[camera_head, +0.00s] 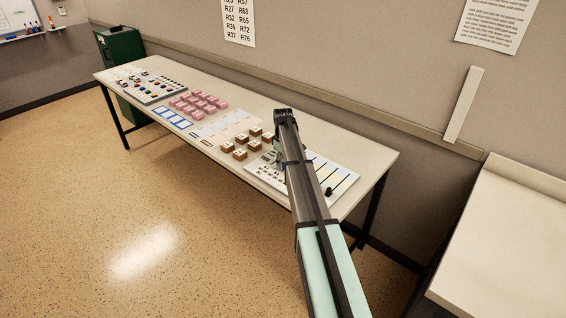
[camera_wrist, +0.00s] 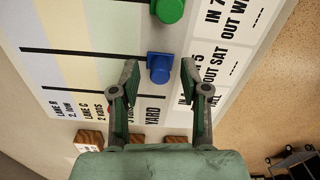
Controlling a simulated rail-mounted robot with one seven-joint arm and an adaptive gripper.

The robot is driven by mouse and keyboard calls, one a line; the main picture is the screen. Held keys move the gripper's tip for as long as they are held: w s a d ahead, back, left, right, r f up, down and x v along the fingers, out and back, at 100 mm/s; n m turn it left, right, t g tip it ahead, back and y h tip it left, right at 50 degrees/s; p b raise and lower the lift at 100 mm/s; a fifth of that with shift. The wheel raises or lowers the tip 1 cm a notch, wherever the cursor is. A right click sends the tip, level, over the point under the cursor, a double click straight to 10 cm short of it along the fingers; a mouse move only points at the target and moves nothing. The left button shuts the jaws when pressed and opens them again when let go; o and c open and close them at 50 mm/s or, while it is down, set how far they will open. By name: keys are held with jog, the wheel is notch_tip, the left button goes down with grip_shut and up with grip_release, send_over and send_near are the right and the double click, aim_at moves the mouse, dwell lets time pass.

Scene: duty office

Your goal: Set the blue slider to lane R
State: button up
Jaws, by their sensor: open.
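The blue slider (camera_wrist: 160,68) sits at the yard end of its black slot in the wrist view. Its slot runs left across pale bands labelled yard, lane G and lane R, with lane R at the far left. My gripper (camera_wrist: 159,70) is open, with one green-padded finger on each side of the blue slider; whether they touch it is unclear.
A green slider (camera_wrist: 168,10) stands beside the blue one. Wooden blocks (camera_head: 240,154), pink blocks (camera_head: 199,103) and a button panel (camera_head: 150,89) lie along the table (camera_head: 262,96). A black knob (camera_head: 329,191) is on the board's near edge. The wall is close behind.

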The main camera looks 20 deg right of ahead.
grip_shut()
jog(key=w+d, duration=0.2)
jog(key=d, duration=0.2)
jog(key=w+d+b, duration=0.1)
jog(key=w+d, duration=0.1)
jog(key=d, duration=0.3)
jog(key=w+d+b, duration=0.1)
jog(key=w+d, duration=0.1)
jog(key=d, duration=0.3)
jog(key=shift+w, duration=0.1)
jog(key=shift+d+r, duration=0.1)
grip_release()
jog(key=shift+d, duration=0.1)
